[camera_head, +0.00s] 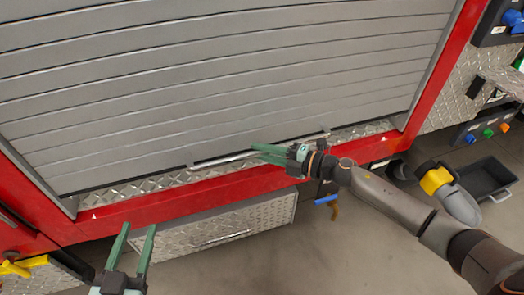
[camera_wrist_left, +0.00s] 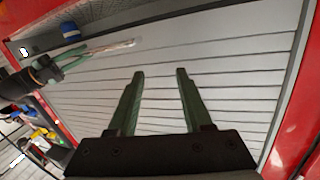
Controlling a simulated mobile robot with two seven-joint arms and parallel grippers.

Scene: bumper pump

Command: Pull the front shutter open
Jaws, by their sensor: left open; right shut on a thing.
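The grey slatted front shutter (camera_head: 220,85) fills the red frame in the head view. It also shows in the left wrist view (camera_wrist_left: 230,75). A thin silver bar handle (camera_head: 225,159) runs along its lower edge. My right gripper (camera_head: 266,152) is shut on this handle near its middle, its green fingers partly hiding it. The left wrist view shows the handle (camera_wrist_left: 112,46) and right gripper (camera_wrist_left: 72,58) at upper left. My left gripper (camera_head: 138,231) is open and empty, below the red sill and apart from the shutter; its fingers (camera_wrist_left: 160,75) show in the left wrist view.
A diamond-plate strip (camera_head: 165,183) lies below the shutter, above the red sill (camera_head: 190,199). A diamond-plate drawer (camera_head: 245,225) sits underneath. A dark open tray (camera_head: 484,177) stands on the floor at right. A blue object (camera_wrist_left: 70,31) shows beyond the shutter's edge.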

